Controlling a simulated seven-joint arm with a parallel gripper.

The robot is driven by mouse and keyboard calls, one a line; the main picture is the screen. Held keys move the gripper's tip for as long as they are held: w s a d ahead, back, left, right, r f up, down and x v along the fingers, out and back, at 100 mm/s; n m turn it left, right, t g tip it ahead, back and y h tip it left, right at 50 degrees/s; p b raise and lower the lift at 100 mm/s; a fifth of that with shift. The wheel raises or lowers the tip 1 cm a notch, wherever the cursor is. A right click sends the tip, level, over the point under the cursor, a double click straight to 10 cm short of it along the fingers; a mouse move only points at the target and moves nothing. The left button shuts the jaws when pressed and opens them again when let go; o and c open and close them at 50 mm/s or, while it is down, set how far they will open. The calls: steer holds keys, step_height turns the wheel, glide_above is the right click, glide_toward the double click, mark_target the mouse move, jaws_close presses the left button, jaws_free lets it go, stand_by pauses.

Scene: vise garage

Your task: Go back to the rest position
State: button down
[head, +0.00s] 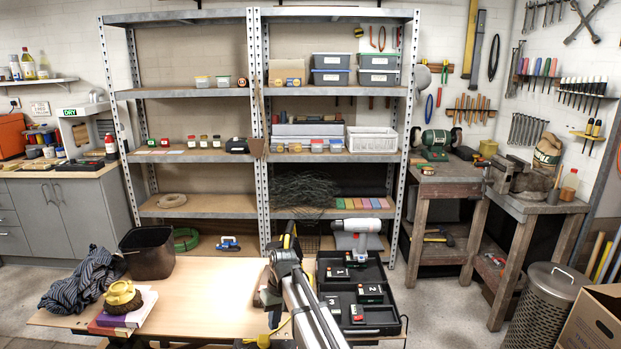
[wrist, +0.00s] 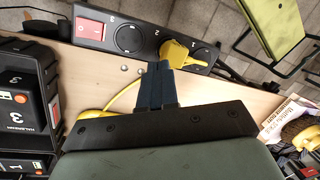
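My gripper (wrist: 164,68) shows in the wrist view with its two dark fingers together and nothing visible between them. It is over the wooden table, pointing toward a black power strip (wrist: 128,36). A yellow plug (wrist: 184,53) sits in a socket of the strip, just beyond the fingertips in the picture. The fingers look apart from the plug, though the height gap is hard to judge. In the head view my arm reaches up over the front of the wooden table (head: 205,290), and the fingertips are hard to make out.
A black tray (head: 398,300) with several boxed batteries stands right of my arm. A dark bin (head: 148,252), a striped cloth (head: 80,280) and books (head: 125,312) with a yellow-topped object (head: 120,292) lie at the table's left. A yellow cord (wrist: 122,100) runs near my fingers. Shelves stand behind.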

steer(key=s+d+f+m+g, duration=0.1)
steer(key=s+d+f, duration=0.5)
steer(key=s+f, duration=0.25)
steer(key=s+d+f+m+g+h, duration=0.1)
steer(key=s+d+f+m, duration=0.1)
steer(key=s+d+f, duration=0.55)
steer(key=s+d+f+m+g, duration=0.1)
steer(key=s+d+f, duration=0.4)
steer(key=s+f, duration=0.55)
steer(key=s+d+f, duration=0.3)
steer(key=s, duration=0.4)
steer(key=s+d+f+m+g, duration=0.1)
steer(key=s+d+f, duration=0.2)
steer(key=s, duration=0.4)
steer(key=s+d+f+m+g, duration=0.1)
steer(key=s+d+f, duration=0.2)
steer(key=s+f, duration=0.2)
steer(key=shift+s+d+h, duration=0.3)
steer(key=shift+s+h, duration=0.1)
steer(key=shift+s, duration=0.7)
